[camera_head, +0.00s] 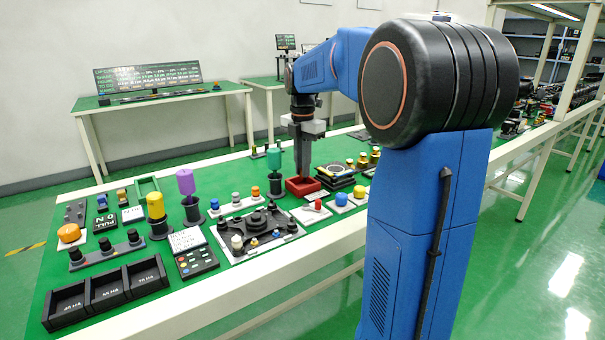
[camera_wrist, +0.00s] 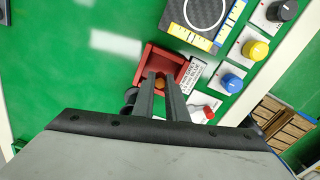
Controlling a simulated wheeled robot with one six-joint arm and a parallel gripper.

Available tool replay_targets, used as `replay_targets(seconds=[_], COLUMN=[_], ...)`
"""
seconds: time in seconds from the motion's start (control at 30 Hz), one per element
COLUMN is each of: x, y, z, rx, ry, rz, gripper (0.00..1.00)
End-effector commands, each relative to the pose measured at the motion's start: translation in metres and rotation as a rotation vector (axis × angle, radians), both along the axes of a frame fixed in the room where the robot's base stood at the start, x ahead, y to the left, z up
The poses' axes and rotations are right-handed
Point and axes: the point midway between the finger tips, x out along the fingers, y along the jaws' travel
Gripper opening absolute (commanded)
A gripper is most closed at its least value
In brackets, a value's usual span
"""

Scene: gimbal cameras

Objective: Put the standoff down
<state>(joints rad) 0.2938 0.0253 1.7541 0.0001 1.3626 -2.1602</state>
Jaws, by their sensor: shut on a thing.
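My gripper (camera_head: 304,172) points straight down over a small red tray (camera_head: 296,190) on the green bench. In the wrist view my gripper (camera_wrist: 160,80) has its two fingers close together, shut on a small brass-orange standoff (camera_wrist: 159,85). The standoff is at the fingertips, within the outline of the red tray (camera_wrist: 149,58). I cannot tell whether it touches the tray floor. In the head view the fingers and tray wall hide the standoff.
A white label plate (camera_wrist: 193,75) and red-knobbed block (camera_head: 318,206) are also near. Several brass-topped posts (camera_head: 362,161) stand further right. A black three-slot bin (camera_head: 107,290) is at the front left.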

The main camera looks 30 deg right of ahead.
Motion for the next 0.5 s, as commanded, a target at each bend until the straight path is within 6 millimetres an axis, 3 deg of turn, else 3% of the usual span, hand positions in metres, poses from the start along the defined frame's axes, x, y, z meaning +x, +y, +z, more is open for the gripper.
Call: replay_targets(seconds=[0.17,0.5], x=[0.0,0.0], y=[0.0,0.0], z=[-0.021,-0.024], rx=[0.001,0.0], ry=[0.001,0.0], rz=[0.0,0.0], gripper=[0.0,0.0])
